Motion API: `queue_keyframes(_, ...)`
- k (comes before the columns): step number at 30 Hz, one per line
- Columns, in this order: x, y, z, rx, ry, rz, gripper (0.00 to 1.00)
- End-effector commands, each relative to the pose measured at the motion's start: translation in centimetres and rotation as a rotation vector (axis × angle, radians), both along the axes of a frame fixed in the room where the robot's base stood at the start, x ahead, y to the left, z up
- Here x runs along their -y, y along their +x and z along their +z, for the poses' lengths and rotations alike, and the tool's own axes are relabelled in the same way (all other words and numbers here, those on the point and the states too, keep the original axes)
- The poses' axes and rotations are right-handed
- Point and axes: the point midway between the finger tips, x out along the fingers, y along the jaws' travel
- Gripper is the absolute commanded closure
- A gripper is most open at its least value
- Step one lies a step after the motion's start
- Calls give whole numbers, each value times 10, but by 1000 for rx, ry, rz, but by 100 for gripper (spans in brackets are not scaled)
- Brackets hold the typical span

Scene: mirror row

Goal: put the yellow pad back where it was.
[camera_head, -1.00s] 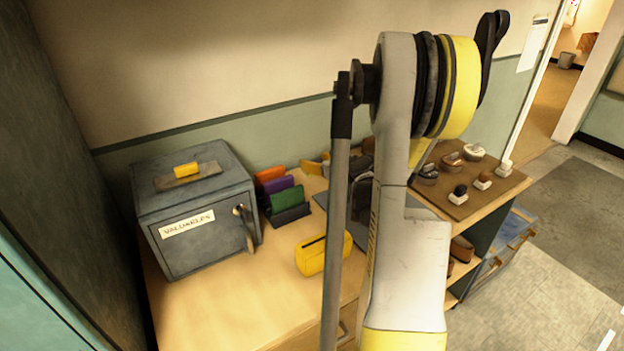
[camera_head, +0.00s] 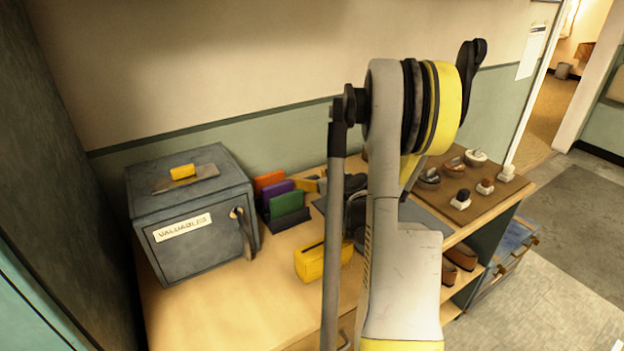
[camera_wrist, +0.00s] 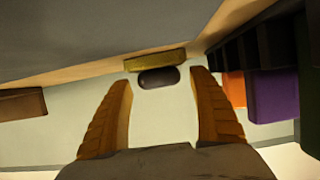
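A small yellow pad (camera_head: 183,172) lies on a flat brownish plate (camera_head: 205,184) on top of the grey safe (camera_head: 180,259). A yellow box with a dark slot (camera_head: 312,265) stands on the table, partly behind my arm. In the wrist view a dull yellow block (camera_wrist: 140,64) with a dark rounded part sits beyond my fingertips; I cannot tell whether it is another pad. My gripper (camera_wrist: 160,80) is open, with its brown-orange fingers apart and nothing visible held between them. In the head view my arm hides most of it.
A dark rack with orange, purple and green (camera_head: 287,202) flat items stands right of the safe. A brown shelf top (camera_head: 485,205) with several knobbed items is right of my arm. The table front (camera_head: 215,310) is clear. A wall (camera_head: 240,140) runs behind.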

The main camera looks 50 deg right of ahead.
Motion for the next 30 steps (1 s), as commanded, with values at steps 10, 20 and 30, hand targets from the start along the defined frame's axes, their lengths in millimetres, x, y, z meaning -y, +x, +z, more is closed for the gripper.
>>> queue_keyframes(10, -2, -7, 7, 0, 1, -1, 29)
queue_keyframes(20, -22, -71, 36, 0, 1, -3, 29)
queue_keyframes(30, -34, -105, 48, 0, 0, 0, 29)
